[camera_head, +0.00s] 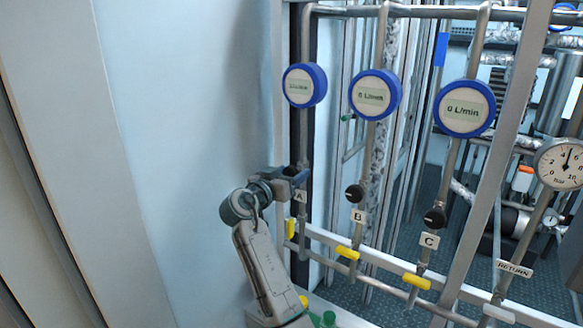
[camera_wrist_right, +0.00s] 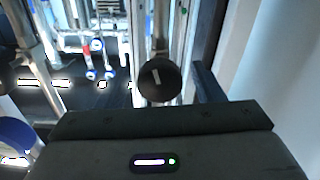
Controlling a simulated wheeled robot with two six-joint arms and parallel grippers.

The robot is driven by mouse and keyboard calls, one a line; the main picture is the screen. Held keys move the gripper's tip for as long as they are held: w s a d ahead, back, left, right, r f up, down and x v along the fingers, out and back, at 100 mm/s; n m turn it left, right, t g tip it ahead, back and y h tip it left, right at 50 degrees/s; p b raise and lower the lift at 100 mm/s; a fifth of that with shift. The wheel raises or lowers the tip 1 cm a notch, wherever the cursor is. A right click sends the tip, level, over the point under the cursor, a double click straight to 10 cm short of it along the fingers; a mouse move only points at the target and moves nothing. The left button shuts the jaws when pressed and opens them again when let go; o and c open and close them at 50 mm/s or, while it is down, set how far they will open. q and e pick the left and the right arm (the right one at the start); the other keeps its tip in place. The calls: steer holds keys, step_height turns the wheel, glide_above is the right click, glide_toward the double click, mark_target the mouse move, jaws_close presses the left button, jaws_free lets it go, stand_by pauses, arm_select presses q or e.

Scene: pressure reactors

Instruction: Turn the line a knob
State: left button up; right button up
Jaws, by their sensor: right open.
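The line A pipe carries a white label "A" (camera_head: 299,196) in the head view. My right gripper (camera_head: 294,178) is at the pipe just above that label and hides the line A knob there. In the right wrist view the black round knob (camera_wrist_right: 160,82) with a white mark shows just beyond my dark gripper body. One finger of my right gripper (camera_wrist_right: 207,85) stands to the right of the knob, with a gap between them. The gripper is open; I cannot tell whether it touches the knob. My left gripper is not in view.
Line B knob (camera_head: 355,193) and line C knob (camera_head: 435,217) sit to the right. Blue-rimmed flow meters (camera_head: 304,86) are above. Yellow valve handles (camera_head: 348,253) are below. A metal post (camera_head: 497,165) and a pressure gauge (camera_head: 560,164) stand further right. A pale wall (camera_head: 175,130) is at left.

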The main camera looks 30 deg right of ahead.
steer(key=shift+w+d, duration=0.15)
steer(key=shift+d, duration=0.2)
steer(key=c, duration=1)
steer(key=shift+o, duration=0.2)
steer(key=m+b, duration=0.1)
steer(key=b, duration=0.3)
steer(key=shift+f, duration=0.15)
steer(key=o, duration=1)
steer(key=shift+c, duration=0.2)
